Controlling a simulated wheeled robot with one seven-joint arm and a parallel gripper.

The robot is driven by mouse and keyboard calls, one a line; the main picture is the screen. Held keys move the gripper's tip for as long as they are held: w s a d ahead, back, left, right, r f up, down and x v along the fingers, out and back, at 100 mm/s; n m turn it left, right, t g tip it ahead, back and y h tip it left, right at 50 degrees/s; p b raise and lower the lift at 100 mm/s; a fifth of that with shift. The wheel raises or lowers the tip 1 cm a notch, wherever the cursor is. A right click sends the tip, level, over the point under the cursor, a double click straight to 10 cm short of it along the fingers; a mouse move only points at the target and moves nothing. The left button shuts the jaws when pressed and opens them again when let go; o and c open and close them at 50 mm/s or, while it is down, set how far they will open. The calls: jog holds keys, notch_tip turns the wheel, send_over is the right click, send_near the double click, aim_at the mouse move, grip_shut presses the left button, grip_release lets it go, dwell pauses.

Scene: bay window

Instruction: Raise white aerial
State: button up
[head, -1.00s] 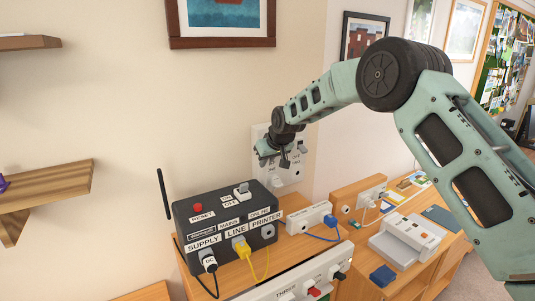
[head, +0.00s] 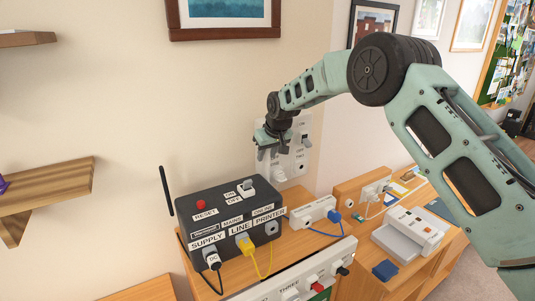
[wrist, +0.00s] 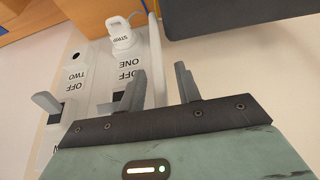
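My gripper (head: 272,150) is in front of the white wall switch panel (head: 299,160), above and right of the box.
A wooden shelf (head: 45,190) juts out at left. Wall above the aerial is clear.

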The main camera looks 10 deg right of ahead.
jog(key=b+v, duration=0.6)
jog(key=v, duration=1.1)
jog(key=shift+s+r+b, duration=0.15)
jog(key=shift+b, duration=0.15)
jog(key=s+a+f+n+g+b, duration=0.1)
jog(key=s+a+f, duration=0.25)
jog(key=s, duration=0.45)
jog(key=s+a+f+n+g+b, duration=0.1)
jog(key=s+a+f+b, duration=0.2)
jog(key=s, duration=0.5)
jog(key=s+a+f+g, duration=0.1)
jog(key=s+a+f, duration=0.35)
jog(key=s, duration=0.35)
jog(key=s+d+f+b, duration=0.1)
jog(key=s+d+f, duration=0.1)
jog(key=s+f, duration=0.2)
jog(key=s+d+f+n+g+b, duration=0.1)
jog(key=s+f, duration=0.3)
jog(key=s, duration=0.7)
jog(key=s+d+f+n+h, duration=0.1)
jog(key=s+f, duration=0.3)
jog(key=s, duration=0.4)
jog(key=shift+d+g+b, duration=0.4)
jog(key=shift+d, duration=0.5)
